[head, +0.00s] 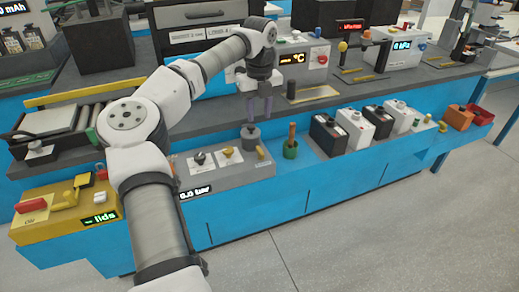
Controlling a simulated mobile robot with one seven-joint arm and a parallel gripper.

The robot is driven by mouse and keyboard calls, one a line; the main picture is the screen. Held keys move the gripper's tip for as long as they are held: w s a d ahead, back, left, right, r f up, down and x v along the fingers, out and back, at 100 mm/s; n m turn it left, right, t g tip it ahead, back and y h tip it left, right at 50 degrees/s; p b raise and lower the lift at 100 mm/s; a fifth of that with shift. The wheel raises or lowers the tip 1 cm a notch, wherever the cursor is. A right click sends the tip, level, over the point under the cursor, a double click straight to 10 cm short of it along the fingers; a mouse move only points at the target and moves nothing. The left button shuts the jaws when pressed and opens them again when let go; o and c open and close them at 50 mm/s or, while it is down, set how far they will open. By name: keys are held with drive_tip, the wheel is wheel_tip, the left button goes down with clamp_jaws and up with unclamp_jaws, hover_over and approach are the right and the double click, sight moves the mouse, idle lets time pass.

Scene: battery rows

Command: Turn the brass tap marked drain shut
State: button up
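A grey panel box (230,176) with a "0.0 bar" display stands at the bench front, centre. On it are a dark-knobbed fitting (199,158) and a brass-coloured fitting (229,152), each on a pale plate, and a yellow lever-like piece (261,153) at the right end. The lettering there is too small to read, so I cannot tell which is marked drain. My gripper (259,118) points down above and behind the panel's right end, over a grey cylinder (250,137). Its fingers are apart with nothing seen between them; it appears clear of the panel fittings.
A green cup (290,149) with a brown handle stands right of the panel. Several black and white batteries (355,129) stand in a row further right. The floor in front is clear.

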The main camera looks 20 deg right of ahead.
sight(260, 150)
wheel_tip(260, 150, down, 13)
drive_tip(key=shift+d+f+p, duration=0.15)
drive_tip(key=shift+f+p, duration=0.05)
drive_tip(key=shift+p, duration=0.75)
clamp_jaws()
